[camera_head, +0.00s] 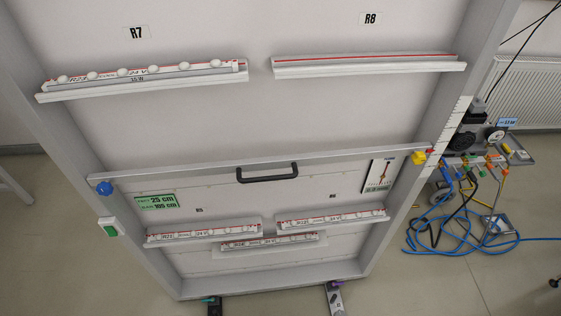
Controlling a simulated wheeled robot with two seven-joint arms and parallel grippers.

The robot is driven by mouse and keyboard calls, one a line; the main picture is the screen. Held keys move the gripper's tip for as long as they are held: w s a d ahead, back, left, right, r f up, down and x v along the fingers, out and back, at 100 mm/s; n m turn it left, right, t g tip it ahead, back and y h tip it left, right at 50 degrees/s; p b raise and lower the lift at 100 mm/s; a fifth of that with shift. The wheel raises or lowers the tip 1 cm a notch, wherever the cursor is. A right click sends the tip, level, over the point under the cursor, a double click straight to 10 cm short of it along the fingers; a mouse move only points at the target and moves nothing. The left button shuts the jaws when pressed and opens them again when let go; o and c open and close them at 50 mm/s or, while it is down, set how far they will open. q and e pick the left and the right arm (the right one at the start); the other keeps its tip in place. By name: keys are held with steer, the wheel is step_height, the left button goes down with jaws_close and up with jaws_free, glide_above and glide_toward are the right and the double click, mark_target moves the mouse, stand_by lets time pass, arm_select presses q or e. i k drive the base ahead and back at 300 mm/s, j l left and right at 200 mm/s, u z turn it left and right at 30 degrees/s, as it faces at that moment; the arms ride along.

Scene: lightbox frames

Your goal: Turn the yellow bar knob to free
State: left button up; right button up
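The yellow bar knob (419,157) sits at the right end of the grey crossbar (210,167), against the right upright of the lightbox frame. It is small in the view, and I cannot tell its turn position. A blue knob (104,188) sits at the crossbar's left end. A black handle (267,174) is fixed at the middle of the bar. Neither of my grippers is in view.
Ledges hold lamp strips (150,74) above and below the bar; the upper right ledge (369,66) has no strip. A green switch (111,230) is on the left upright. Right of the frame are pump equipment (470,137) and blue hoses (440,235) on the floor.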

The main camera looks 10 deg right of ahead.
mark_target(418, 157)
steer(key=z, duration=1.25)
